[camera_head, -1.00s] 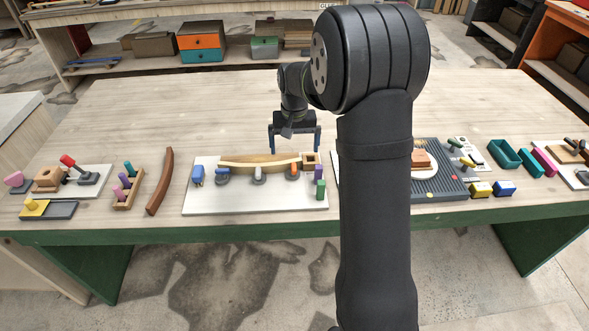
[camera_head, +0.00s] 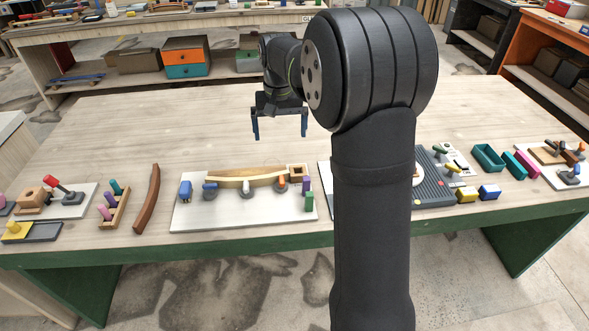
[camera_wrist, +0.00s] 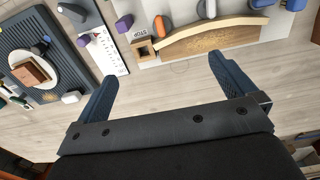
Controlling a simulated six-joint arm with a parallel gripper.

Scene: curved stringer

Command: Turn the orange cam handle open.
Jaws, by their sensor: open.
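The orange cam handle (camera_head: 281,182) is on the front side of the curved wooden stringer (camera_head: 245,178), near its right end, on a white board (camera_head: 235,217). In the wrist view the orange handle (camera_wrist: 159,24) lies beside the stringer (camera_wrist: 210,39), near the small square block marked STOP (camera_wrist: 141,47). My gripper (camera_head: 280,134) is open and empty, above the table behind the stringer. It is apart from the handle. In the wrist view its two fingers (camera_wrist: 163,72) are spread wide over bare table.
The table behind is clear.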

